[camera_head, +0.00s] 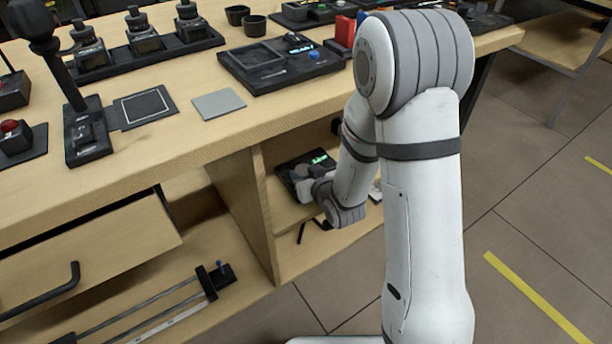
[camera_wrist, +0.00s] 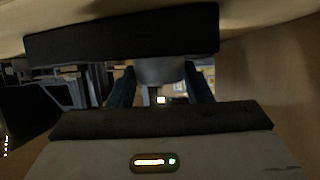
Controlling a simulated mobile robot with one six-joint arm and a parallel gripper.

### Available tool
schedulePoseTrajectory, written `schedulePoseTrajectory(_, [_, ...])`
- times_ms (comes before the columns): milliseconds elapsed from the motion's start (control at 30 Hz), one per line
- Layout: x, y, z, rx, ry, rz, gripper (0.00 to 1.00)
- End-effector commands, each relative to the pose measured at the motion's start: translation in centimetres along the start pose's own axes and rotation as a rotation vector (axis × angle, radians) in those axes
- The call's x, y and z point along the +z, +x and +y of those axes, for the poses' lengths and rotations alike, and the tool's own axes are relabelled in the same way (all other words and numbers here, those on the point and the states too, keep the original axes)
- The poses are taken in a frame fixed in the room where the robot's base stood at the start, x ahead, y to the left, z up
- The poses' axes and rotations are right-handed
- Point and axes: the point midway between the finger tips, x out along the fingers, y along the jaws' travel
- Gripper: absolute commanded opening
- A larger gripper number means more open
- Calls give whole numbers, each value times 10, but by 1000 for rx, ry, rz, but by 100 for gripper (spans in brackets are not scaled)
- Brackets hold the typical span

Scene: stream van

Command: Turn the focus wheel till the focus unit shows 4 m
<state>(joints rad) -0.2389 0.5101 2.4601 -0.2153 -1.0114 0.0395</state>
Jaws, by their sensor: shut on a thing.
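The focus unit (camera_head: 288,167) is a dark box with a small lit green display (camera_head: 320,158). It sits in the open shelf under the bench, and its reading is too small to make out. My arm reaches down to it, and my gripper (camera_head: 311,180) is at the unit's front. In the wrist view, my gripper (camera_wrist: 161,88) has its two dark fingers on either side of a grey round part, which looks like the focus wheel (camera_wrist: 160,71). The gripper is shut on it. The wheel's markings are not visible.
The bench top (camera_head: 195,140) is above my gripper, and a wooden divider (camera_head: 240,205) stands just left of the unit. A drawer with a black handle (camera_head: 45,290) is at lower left. A slider rail (camera_head: 150,308) lies in the lower compartment. The floor at right is clear.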

Motion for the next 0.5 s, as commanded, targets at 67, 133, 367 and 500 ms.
schedulePoseTrajectory(67, [2, -1, -2, -2, 1, -5, 23])
schedulePoseTrajectory(133, [2, -1, -2, -1, 1, -6, 23])
schedulePoseTrajectory(367, [2, -1, -2, -2, 0, -6, 47])
schedulePoseTrajectory(500, [1, 0, -1, -1, 0, -4, 58])
